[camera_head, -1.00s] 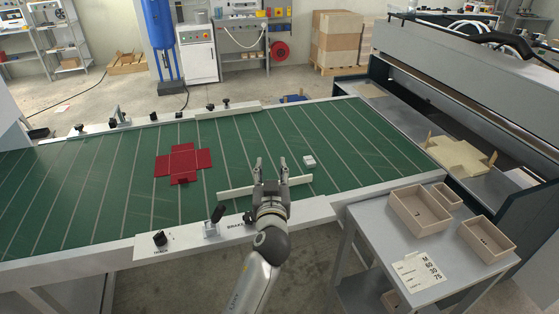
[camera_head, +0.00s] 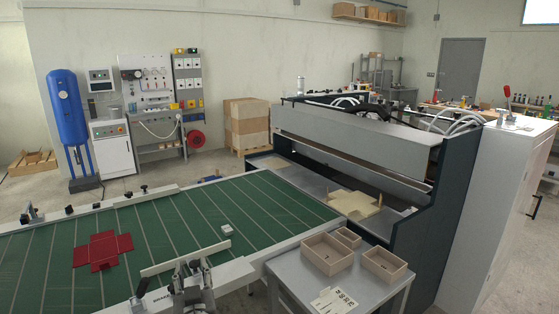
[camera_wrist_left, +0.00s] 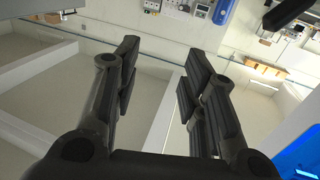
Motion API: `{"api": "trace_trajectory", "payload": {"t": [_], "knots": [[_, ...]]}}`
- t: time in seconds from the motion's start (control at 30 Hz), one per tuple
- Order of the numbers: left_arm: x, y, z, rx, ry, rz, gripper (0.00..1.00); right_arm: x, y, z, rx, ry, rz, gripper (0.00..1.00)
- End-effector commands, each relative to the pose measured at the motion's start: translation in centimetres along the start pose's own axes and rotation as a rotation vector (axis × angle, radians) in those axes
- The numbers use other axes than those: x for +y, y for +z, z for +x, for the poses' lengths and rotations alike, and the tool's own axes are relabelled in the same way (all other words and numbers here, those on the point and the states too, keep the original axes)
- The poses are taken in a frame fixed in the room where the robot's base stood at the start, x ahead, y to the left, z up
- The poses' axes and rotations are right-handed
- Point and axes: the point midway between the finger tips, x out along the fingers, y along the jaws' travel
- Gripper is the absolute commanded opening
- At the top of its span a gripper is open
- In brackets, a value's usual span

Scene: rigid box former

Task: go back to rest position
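My left gripper (camera_head: 192,272) is at the bottom of the head view, at the near edge of the green belt table (camera_head: 60,238). In the left wrist view the gripper (camera_wrist_left: 160,70) has its two dark fingers wide apart with nothing between them. A red cross-shaped flat blank (camera_head: 103,251) lies on the belt to its left. A small white block (camera_head: 227,230) lies on the belt beyond it. A pale bar (camera_head: 160,267) runs along the belt just behind the gripper. My right gripper is in neither view.
A grey side table (camera_head: 290,270) with several tan trays (camera_head: 326,252) and a label sheet (camera_head: 333,300) stands to the right. Behind it is a large machine (camera_head: 350,150) with a tan blank (camera_head: 353,203) on its bed. A white cabinet (camera_head: 505,200) stands at far right.

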Motion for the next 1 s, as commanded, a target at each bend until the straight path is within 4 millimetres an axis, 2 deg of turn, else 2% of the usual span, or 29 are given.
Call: {"api": "trace_trajectory", "payload": {"t": [0.07,0.1,0.27,0.37,0.57,0.67,0.77,0.8,0.87,0.9,1.0], "knots": [[0.1,0.5,0.0,-0.008,0.003,0.005,0.39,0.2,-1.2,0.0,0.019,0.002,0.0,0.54],[0.3,1.5,0.0,-0.026,0.012,0.015,0.39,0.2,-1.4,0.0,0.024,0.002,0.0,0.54],[0.9,5.0,-0.2,-0.088,0.044,0.051,0.39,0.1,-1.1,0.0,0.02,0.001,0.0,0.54],[1.3,7.6,-0.4,-0.134,0.068,0.076,0.39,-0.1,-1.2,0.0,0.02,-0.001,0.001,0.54],[2.0,14.3,-1.6,-0.249,0.126,0.133,0.39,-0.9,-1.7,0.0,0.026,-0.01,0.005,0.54],[2.0,18.6,-2.8,-0.325,0.161,0.168,0.39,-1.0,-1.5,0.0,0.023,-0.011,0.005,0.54],[1.9,24.4,-4.9,-0.428,0.206,0.21,0.39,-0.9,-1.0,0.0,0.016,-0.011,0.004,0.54],[1.6,27.1,-6.1,-0.476,0.228,0.228,0.39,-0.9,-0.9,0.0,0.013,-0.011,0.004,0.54],[1.1,31.2,-8.3,-0.553,0.26,0.255,0.39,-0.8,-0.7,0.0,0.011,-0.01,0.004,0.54],[0.6,33.9,-9.8,-0.602,0.28,0.271,0.39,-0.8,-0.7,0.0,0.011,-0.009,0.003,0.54],[-0.9,40.1,-14.2,-0.726,0.326,0.305,0.39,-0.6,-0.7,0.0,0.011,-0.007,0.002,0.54]]}}
